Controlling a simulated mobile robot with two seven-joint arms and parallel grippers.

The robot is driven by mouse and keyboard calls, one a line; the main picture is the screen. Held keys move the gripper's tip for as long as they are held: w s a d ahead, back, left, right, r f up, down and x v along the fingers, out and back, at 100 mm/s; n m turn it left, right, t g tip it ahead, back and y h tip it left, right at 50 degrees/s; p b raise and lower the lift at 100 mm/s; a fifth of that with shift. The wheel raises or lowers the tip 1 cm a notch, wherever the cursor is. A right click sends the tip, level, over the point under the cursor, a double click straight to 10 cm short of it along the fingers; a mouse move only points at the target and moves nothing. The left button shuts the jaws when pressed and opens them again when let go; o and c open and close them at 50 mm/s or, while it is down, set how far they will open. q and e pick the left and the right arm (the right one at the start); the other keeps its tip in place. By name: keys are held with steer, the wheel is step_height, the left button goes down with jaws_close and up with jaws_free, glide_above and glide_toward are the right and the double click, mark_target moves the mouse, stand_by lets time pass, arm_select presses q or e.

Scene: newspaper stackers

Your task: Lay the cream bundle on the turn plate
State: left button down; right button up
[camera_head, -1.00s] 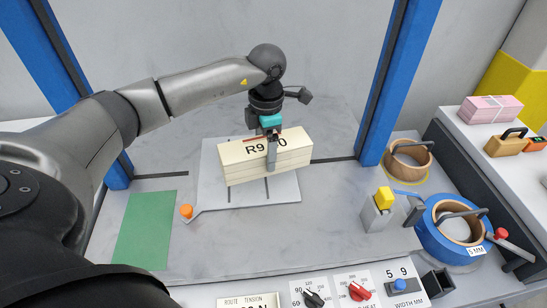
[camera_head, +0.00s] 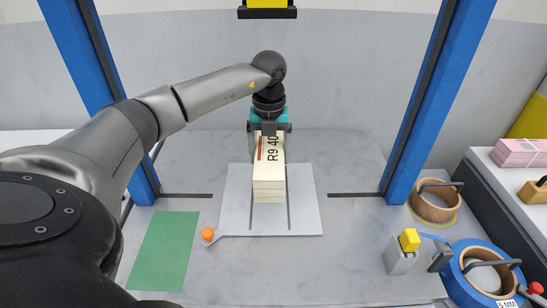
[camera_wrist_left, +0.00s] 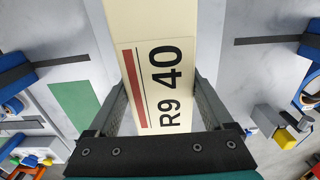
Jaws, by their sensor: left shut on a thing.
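The cream bundle (camera_head: 268,186), marked "R9 40" with a red bar, is a long thick block with its length pointing away from me. My left gripper (camera_head: 270,140) is shut across its width, one finger on each side, towards its far part. In the left wrist view, the bundle (camera_wrist_left: 163,25) lies between the fingers (camera_wrist_left: 160,95). The turn plate (camera_head: 306,205), pale grey with dark slots, lies under the bundle in the head view, which covers its middle. I cannot tell whether the bundle touches it. My right gripper is not in view.
Blue posts (camera_head: 440,95) stand either side of the plate. An orange knob (camera_head: 207,235) sits at its front left, beside a green mat (camera_head: 165,250). A yellow-topped block (camera_head: 403,252), a brown roll (camera_head: 434,203) and a blue roll (camera_head: 455,275) stand to the right.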

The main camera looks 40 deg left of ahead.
arm_select(q)
steer(key=shift+w+r, duration=0.1)
steer(key=shift+r, duration=0.1)
stand_by(0.3)
steer(key=shift+f+b, duration=2.05)
steer(key=shift+f, duration=1.9)
steer(key=shift+f+b, duration=0.3)
steer(key=shift+f, duration=0.25)
steer(key=shift+c, duration=0.2)
jaws_free()
steer(key=shift+o, duration=0.2)
steer(key=shift+f, duration=0.15)
steer(key=p, duration=0.2)
glide_toward(269, 148)
step_height(269, 148, down, 5)
steer(key=shift+w+f, duration=0.1)
steer(key=shift+f, duration=0.05)
